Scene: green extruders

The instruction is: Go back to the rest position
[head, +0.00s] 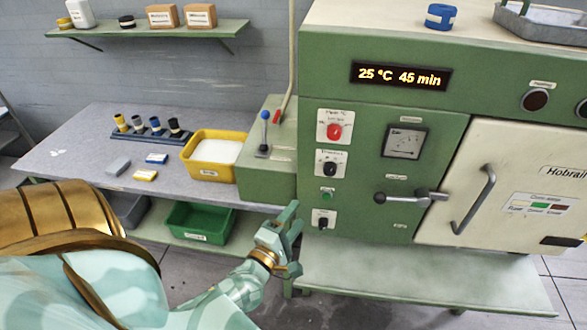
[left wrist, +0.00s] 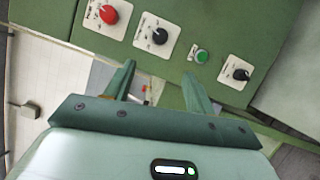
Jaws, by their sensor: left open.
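My left gripper (head: 291,243) is in the lower middle of the head view, in front of the lower left of the green machine (head: 440,120). It is open and nothing shows between its fingers. In the left wrist view its two fingers (left wrist: 158,88) stand apart, pointing toward the machine's control panel. A red knob (left wrist: 109,14), a black knob (left wrist: 160,36), a green button (left wrist: 201,56) and a lower black knob (left wrist: 241,74) lie beyond them. The fingers look clear of the controls, though the exact gap cannot be told. My right gripper is in neither view.
The machine's display reads 25 °C 45 min. Its cream door (head: 520,165) is closed, with a handle (head: 474,200) and a latch lever (head: 410,197). A grey bench (head: 75,150) at left bears a yellow bin (head: 210,155). A green bin (head: 199,222) sits below.

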